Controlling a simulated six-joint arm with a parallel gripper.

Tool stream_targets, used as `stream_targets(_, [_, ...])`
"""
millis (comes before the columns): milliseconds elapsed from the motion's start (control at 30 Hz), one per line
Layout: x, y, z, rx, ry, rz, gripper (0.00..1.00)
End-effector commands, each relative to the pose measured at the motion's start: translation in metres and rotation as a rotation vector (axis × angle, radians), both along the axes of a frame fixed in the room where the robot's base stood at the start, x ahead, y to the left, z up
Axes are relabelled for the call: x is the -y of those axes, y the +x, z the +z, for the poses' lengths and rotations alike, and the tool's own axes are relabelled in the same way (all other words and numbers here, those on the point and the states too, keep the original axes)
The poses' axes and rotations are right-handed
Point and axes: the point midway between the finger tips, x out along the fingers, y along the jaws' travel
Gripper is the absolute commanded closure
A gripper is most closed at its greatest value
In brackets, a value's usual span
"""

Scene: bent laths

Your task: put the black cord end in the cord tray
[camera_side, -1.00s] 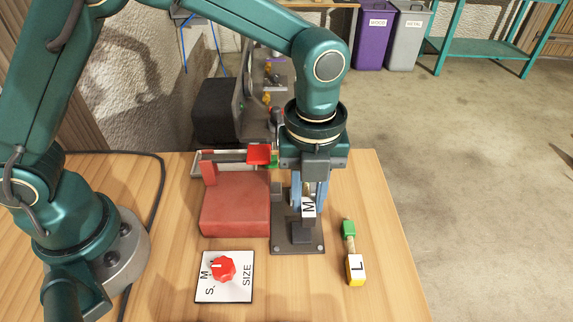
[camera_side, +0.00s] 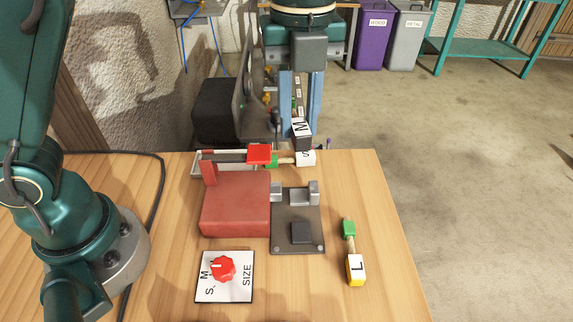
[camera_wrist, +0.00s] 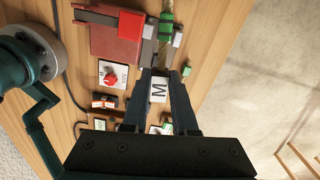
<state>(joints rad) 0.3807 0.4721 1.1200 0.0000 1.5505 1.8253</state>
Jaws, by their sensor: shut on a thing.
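In the wrist view the M face (camera_wrist: 158,89) shows between my gripper's fingertips (camera_wrist: 160,82). The rest of the cord is hard to make out.
A red block (camera_side: 235,212) stands beside a grey fixture plate (camera_side: 283,225). A white S piece (camera_side: 306,158) lies at the back edge, an L piece (camera_side: 355,268) at right. A SIZE dial (camera_side: 223,268) sits in front.

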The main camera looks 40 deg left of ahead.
Motion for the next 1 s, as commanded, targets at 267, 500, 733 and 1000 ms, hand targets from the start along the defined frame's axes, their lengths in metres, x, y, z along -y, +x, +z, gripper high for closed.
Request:
stream_targets(267, [-0.074, 0.013, 0.003, 0.002, 0.0, 0.347, 1.0])
stream_targets(500, [-0.161, 0.001, 0.003, 0.001, 0.0, 0.782, 1.0])
stream_targets(733, [-0.224, -0.028, 0.001, 0.002, 0.0, 1.156, 1.0])
stream_targets(1000, [-0.262, -0.059, -0.002, 0.003, 0.001, 1.436, 1.0])
